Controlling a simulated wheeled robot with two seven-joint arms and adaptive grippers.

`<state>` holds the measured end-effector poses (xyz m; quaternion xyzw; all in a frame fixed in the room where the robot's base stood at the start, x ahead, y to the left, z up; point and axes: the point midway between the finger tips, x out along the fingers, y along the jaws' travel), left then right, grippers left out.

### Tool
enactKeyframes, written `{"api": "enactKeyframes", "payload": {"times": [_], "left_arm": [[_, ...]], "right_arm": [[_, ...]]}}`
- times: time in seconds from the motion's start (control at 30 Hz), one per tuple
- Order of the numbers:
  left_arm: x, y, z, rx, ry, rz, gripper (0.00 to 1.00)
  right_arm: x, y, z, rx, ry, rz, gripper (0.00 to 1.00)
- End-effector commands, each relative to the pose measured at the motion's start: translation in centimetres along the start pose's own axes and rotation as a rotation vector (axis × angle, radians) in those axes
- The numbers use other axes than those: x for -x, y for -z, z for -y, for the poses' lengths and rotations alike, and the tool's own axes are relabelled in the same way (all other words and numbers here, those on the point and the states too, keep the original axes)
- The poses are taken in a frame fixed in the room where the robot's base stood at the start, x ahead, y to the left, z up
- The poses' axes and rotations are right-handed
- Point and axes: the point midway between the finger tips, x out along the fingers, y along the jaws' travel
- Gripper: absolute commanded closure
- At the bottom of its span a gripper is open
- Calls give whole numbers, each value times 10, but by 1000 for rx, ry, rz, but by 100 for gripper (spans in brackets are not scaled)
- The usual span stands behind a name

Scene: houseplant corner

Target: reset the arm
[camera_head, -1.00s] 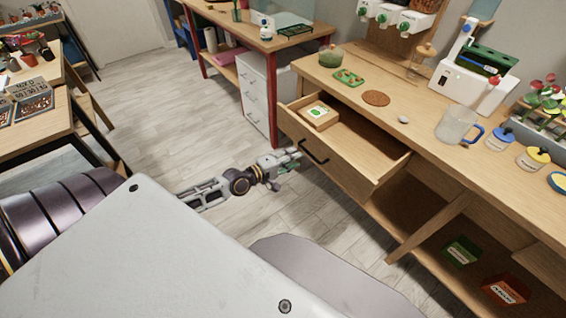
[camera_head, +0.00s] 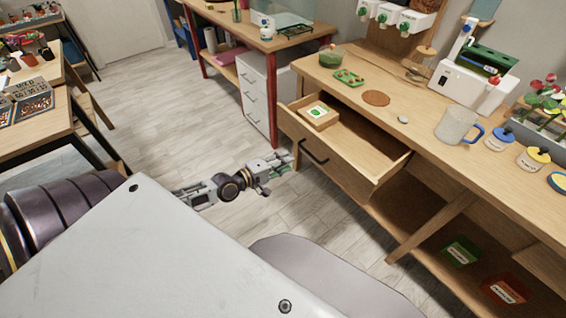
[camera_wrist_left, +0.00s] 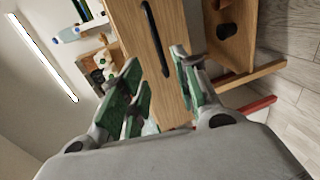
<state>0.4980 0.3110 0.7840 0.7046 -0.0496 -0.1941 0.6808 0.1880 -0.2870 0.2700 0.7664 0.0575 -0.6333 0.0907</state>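My left gripper (camera_head: 284,164) is over the floor in the head view, a little left of the open drawer (camera_head: 364,174) and apart from it. In the left wrist view the gripper (camera_wrist_left: 158,85) shows its two green-padded fingers spread wide with nothing between them. Beyond them is the wooden drawer front with its dark handle (camera_wrist_left: 155,38). The drawer is pulled out and holds a small wooden box (camera_head: 319,118) with a green-marked label. My right gripper is not in view.
The wooden bench carries a glass mug (camera_head: 456,125), a round cork mat (camera_head: 376,98) and a white machine (camera_head: 472,85). Green and orange boxes (camera_head: 505,289) lie on its lower shelf. A white drawer cabinet (camera_head: 258,95) stands behind. The floor (camera_head: 190,135) left of the drawer is clear.

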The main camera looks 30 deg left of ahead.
Motion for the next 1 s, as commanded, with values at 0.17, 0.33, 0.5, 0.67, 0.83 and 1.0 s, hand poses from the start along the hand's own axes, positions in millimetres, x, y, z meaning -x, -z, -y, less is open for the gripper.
{"api": "enactKeyframes", "payload": {"times": [0.17,0.33,0.5,0.67,0.83,1.0], "left_arm": [[0,0,0,0,0,0,68],[0,0,0,-1,1,-1,68],[0,6,10,-24,15,-13,68],[0,22,35,-90,57,-44,68],[4,42,78,-198,132,-82,68],[11,60,126,-311,221,-110,68]], "right_arm": [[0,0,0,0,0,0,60],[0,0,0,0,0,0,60],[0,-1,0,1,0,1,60],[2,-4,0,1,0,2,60],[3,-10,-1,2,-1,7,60],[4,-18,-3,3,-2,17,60]]}}
